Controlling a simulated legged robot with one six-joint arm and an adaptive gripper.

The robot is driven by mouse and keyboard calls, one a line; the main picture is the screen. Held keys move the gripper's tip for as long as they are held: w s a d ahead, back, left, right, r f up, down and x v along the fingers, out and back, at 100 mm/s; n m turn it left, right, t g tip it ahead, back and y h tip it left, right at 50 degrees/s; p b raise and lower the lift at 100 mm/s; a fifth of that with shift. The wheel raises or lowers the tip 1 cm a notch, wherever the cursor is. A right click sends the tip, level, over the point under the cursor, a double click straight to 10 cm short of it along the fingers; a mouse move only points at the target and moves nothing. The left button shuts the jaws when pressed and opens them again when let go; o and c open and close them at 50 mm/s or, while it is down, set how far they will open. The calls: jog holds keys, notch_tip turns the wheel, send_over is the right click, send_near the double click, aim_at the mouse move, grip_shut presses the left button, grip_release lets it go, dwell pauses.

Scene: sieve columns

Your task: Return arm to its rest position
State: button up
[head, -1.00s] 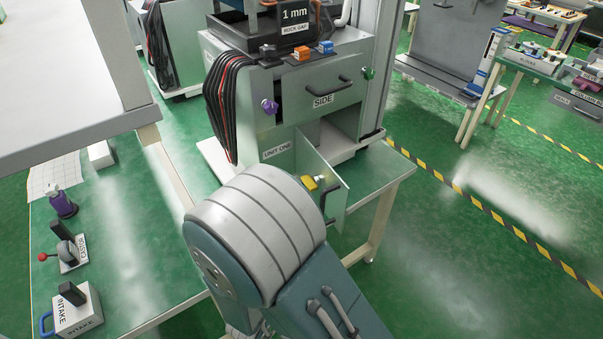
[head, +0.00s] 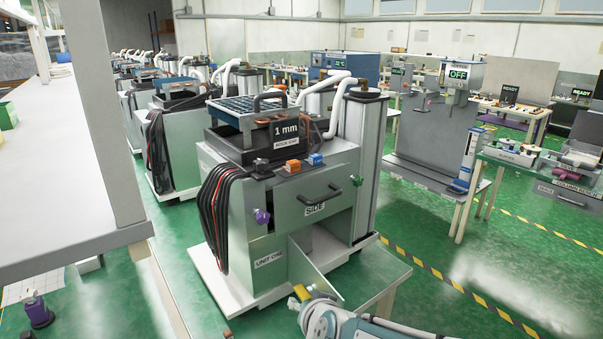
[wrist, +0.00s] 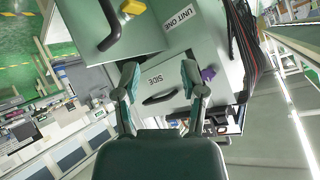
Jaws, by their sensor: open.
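My gripper (wrist: 160,78) is open and empty in the wrist view, with its two fingers spread. The sieve column marked UNIT ONE (head: 290,195) is beyond it, and its SIDE drawer front (wrist: 158,90) shows between the fingers. In the head view my arm (head: 350,325) shows only at the bottom edge, in front of the unit.
A pale shelf (head: 65,170) with a post fills the left side. More columns (head: 172,140) stand in a row behind the unit. A bench (head: 520,170) with devices is at right. Green floor with a striped line (head: 455,283) is open at lower right.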

jog(key=s+d+r+n+g+h, duration=0.1)
jog(key=s+d+r+g, duration=0.1)
jog(key=s+d, duration=0.5)
jog(key=s+d+r+n+g+h, duration=0.1)
jog(key=s+d+r+g+h, duration=0.1)
jog(key=s+d, duration=0.5)
jog(key=s, duration=0.3)
jog(key=shift+d+r+g, duration=0.3)
jog(key=shift+d, duration=0.05)
jog(key=shift+w, duration=0.1)
dwell(0.8)
